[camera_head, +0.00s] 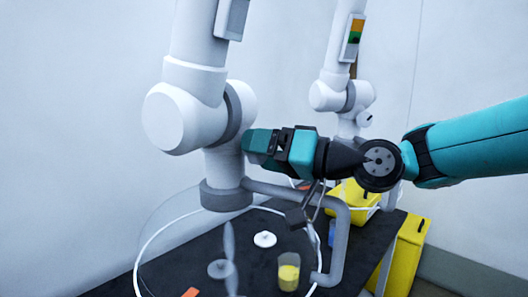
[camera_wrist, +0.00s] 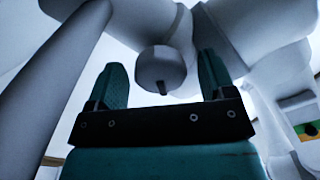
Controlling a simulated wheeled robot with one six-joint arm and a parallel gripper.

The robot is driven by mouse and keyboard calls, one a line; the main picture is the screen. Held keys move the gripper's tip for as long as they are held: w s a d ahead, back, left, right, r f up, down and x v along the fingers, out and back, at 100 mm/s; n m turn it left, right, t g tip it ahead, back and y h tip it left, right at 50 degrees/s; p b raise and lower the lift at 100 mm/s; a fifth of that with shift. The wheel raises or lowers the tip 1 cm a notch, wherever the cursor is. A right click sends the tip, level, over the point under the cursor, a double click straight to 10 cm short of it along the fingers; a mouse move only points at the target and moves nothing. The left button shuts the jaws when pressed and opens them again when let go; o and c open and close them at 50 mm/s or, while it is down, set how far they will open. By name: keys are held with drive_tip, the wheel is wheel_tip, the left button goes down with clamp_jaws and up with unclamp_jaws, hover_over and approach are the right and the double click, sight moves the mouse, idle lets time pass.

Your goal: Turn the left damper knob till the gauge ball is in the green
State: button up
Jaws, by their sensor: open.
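The left extraction arm (camera_head: 185,118) is white, with a grey collar at its joint. Its gauge (camera_head: 232,18) is cut off by the top edge and seen edge-on, so I cannot see the ball. My gripper (camera_head: 250,141) is at the right side of this joint and hides the damper knob in the head view. In the wrist view a round grey knob (camera_wrist: 160,68) with a small dark pointer at its lower edge sits between the two teal fingers of my gripper (camera_wrist: 163,78). The fingers are open, with a gap on each side of the knob.
A second white arm (camera_head: 330,95) with an orange and green gauge (camera_head: 354,35) stands behind to the right. Below are a dark bench (camera_head: 365,245), a clear hood with a white rim, a beaker of yellow liquid (camera_head: 288,277), a grey bent rail (camera_head: 343,235) and yellow containers (camera_head: 405,260).

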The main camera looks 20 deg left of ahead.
drive_tip(key=shift+d, duration=0.1)
drive_tip(key=s+d+b, duration=0.1)
drive_tip(key=d+b, duration=0.4)
drive_tip(key=d, duration=1.2)
drive_tip(key=shift+s, duration=0.25)
drive_tip(key=s+d+f+m+h+p, duration=0.1)
drive_tip(key=s+d+f+h, duration=0.6)
drive_tip(key=s, duration=0.2)
drive_tip(key=s+d+f+m+g+h+p, duration=0.1)
drive_tip(key=s+d+f+h, duration=0.5)
drive_tip(key=s, duration=0.4)
wheel_tip(320, 180, down, 3)
drive_tip(key=shift+d+r+g+h, duration=0.2)
drive_tip(key=shift+d+g+h, duration=0.15)
drive_tip(key=shift+d, duration=0.5)
idle(0.5)
